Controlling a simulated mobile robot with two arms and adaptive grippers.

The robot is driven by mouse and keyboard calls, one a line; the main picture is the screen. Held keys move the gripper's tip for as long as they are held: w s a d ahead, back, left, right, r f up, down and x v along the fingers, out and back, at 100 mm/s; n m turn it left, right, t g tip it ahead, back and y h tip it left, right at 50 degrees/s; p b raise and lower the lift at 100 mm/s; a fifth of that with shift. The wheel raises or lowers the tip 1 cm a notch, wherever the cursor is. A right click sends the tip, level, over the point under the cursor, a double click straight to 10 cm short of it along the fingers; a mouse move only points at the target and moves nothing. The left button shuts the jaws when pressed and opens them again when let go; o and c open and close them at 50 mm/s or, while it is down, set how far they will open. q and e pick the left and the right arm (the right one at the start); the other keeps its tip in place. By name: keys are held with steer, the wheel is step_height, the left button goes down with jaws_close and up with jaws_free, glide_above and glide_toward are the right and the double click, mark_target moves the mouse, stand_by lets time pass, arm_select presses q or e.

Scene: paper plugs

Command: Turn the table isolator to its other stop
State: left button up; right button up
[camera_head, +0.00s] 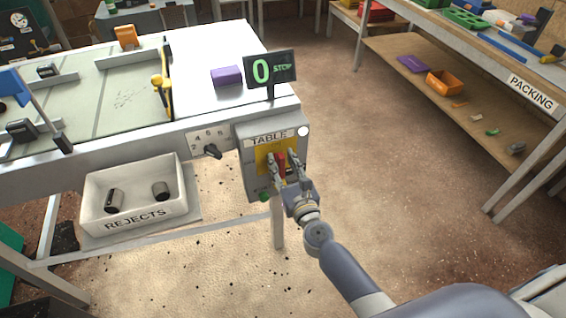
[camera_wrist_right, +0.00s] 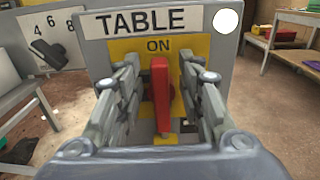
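The table isolator is a red handle (camera_head: 281,162) on a yellow plate, on the front of a grey box (camera_head: 252,181) labelled TABLE at the table's near right corner. In the right wrist view the red handle (camera_wrist_right: 160,92) stands upright below the word ON. My right gripper (camera_head: 283,165) is at the box, with one finger on each side of the handle. In the right wrist view the fingers (camera_wrist_right: 160,75) are open, with a gap showing on both sides of the handle. My left gripper is not in view.
A display (camera_head: 270,69) above the box reads 0 STOP. A white round lamp (camera_head: 303,131) and a green button (camera_head: 264,197) are on the box. A numbered dial (camera_head: 211,150) is to its left. A REJECTS bin (camera_head: 137,216) hangs below the table. The floor right of the box is clear.

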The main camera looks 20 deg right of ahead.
mark_target(267, 158)
jaws_close()
steer(key=shift+a+n, duration=0.1)
steer(key=shift+n, duration=0.3)
steer(key=shift+a+n+p, duration=0.2)
steer(key=shift+n+p, duration=0.15)
steer(key=shift+n, duration=0.55)
steer(key=f+n, duration=0.1)
steer(key=n, duration=0.4)
steer(key=a+n+p, duration=0.1)
steer(key=n, duration=0.4)
steer(key=a+f+n+p, duration=0.1)
steer(key=n, duration=0.4)
steer(key=shift+f, duration=0.35)
steer(key=shift+n, duration=0.3)
